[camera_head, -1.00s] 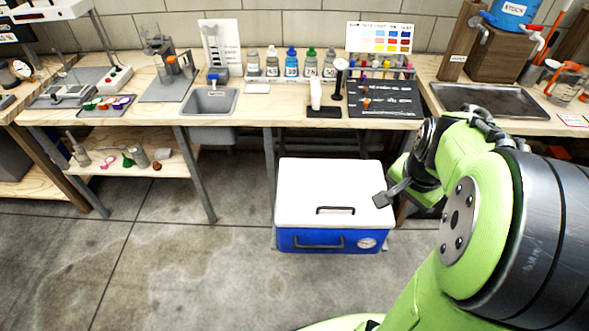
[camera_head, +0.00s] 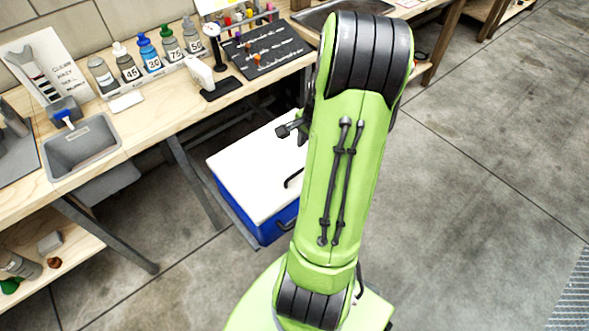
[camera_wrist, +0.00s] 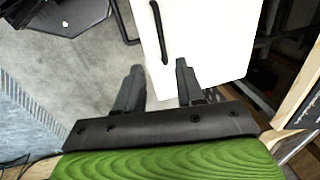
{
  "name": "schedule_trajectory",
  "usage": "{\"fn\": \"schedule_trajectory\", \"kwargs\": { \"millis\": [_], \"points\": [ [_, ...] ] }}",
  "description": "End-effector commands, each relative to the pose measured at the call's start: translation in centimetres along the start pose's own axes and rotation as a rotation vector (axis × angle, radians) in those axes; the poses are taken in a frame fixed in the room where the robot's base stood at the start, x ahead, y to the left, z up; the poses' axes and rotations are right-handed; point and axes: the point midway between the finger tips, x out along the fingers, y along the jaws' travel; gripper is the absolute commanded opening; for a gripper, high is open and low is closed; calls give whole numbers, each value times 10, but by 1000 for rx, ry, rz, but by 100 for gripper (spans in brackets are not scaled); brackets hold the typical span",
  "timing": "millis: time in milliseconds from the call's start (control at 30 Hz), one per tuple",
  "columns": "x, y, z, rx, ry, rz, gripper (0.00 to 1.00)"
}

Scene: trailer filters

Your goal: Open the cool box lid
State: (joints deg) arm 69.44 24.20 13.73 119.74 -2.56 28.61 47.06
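The cool box has a blue body (camera_head: 238,208) and a white lid (camera_head: 245,160), which lies flat and closed. It stands on the floor, partly under the bench. A dark lid handle (camera_head: 293,178) shows beside my arm, which hides the box's right part. My gripper (camera_head: 290,128) is over the far part of the lid in the head view. In the wrist view my gripper (camera_wrist: 160,82) has its two fingers well apart, with nothing between them. The white lid (camera_wrist: 215,40) and its dark handle (camera_wrist: 160,32) lie beyond the fingertips; no contact is visible.
The wooden bench (camera_head: 165,125) runs behind and left of the box, with a metal leg (camera_head: 195,185) close to the box. Bottles (camera_head: 150,58), a sink (camera_head: 82,150) and a dark board (camera_head: 265,50) are on it. Concrete floor (camera_head: 480,180) to the right is clear.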

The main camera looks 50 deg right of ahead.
Motion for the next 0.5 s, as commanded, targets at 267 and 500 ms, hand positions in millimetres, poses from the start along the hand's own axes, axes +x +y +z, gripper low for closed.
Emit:
{"fn": "schedule_trajectory", "kwargs": {
  "millis": [267,500],
  "points": [
    [78,1,2,-3,-4,1,38],
    [120,0,1,-4,-2,-1,38]
  ]
}}
